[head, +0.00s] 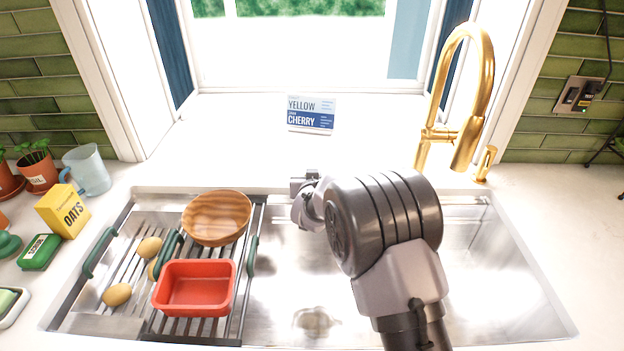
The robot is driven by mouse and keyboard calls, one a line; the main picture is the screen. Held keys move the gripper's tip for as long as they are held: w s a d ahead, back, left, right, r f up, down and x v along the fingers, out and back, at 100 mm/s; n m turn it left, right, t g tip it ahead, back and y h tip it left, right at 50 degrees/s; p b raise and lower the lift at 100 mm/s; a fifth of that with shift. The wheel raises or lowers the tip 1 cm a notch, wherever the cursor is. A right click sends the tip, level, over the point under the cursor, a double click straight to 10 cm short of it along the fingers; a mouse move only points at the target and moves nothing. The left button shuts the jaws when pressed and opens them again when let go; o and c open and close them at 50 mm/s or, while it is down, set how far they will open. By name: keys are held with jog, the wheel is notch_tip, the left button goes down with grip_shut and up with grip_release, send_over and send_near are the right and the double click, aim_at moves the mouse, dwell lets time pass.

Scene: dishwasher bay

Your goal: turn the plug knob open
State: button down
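My arm reaches over the sink basin from the lower right, and my gripper (304,186) is at the basin's back rim, left of the arm's large dark joint. The gripper is small and seen from behind, so its fingers and any gap between them cannot be made out. I cannot pick out a plug knob; the gripper and arm cover part of the back rim and wall. A round drain (315,320) shows in the basin floor at the front.
A gold tap (486,85) and a small gold fixture (485,163) stand behind the basin. A rack (247,290) over the left side holds a wooden bowl (217,217), a red tub (195,288) and several potatoes (117,294). A sign (311,114) stands at the window.

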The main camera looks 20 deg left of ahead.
jog(key=c, duration=0.8)
grip_release()
jog(key=shift+c, duration=0.2)
jog(key=p+v, duration=0.3)
jog(key=v, duration=1.4)
jog(key=shift+s+d, duration=0.15)
